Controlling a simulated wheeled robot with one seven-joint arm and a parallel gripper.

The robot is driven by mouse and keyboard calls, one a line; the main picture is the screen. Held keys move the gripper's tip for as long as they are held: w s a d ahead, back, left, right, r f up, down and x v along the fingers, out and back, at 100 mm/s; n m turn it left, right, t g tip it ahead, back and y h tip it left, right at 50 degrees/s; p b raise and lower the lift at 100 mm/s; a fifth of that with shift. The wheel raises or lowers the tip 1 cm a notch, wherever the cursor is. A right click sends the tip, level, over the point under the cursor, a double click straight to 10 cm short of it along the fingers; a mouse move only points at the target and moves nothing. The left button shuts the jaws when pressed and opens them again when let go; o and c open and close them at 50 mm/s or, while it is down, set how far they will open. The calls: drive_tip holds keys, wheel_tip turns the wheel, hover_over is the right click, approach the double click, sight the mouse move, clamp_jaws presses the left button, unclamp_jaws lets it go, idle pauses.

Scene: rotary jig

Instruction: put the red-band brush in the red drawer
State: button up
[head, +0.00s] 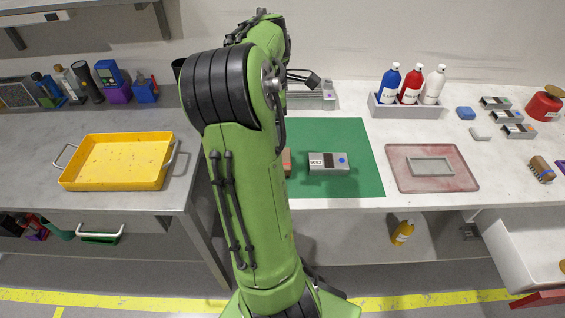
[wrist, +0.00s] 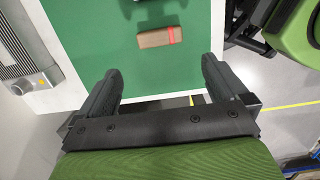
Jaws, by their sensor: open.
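The red-band brush (wrist: 157,37), a brown block with a red band near its right end, lies on the green mat (wrist: 110,58) in the wrist view. In the head view only a small part of it (head: 287,162) shows beside my arm. My gripper (wrist: 160,66) is open and empty, its fingers apart, with the brush beyond the fingertips and roughly centred between them. The red drawer (head: 541,299) has a red handle at the lower right. It stands pulled open, with its white inside visible.
A grey labelled box (head: 328,163) lies on the green mat close to the brush. A pinkish tray (head: 400,180) lies right of the mat. Another brush (head: 541,169) with a blue band lies at the far right. A yellow tray (head: 115,161) stands on the left bench.

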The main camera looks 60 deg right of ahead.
sight(286, 158)
drive_tip(key=f+b, duration=0.1)
drive_tip(key=f, duration=0.3)
drive_tip(key=s+f+b, duration=0.1)
drive_tip(key=f+b, duration=0.1)
drive_tip(key=f, duration=0.3)
drive_tip(key=d+f+b, duration=0.1)
drive_tip(key=f, duration=0.3)
drive_tip(key=shift+s+f+b, duration=0.3)
drive_tip(key=shift+b, duration=0.05)
drive_tip(key=shift+r, duration=0.15)
drive_tip(key=c, duration=0.8)
wheel_tip(286, 158, up, 10)
drive_tip(key=p, duration=0.3)
drive_tip(key=shift+p, duration=0.4)
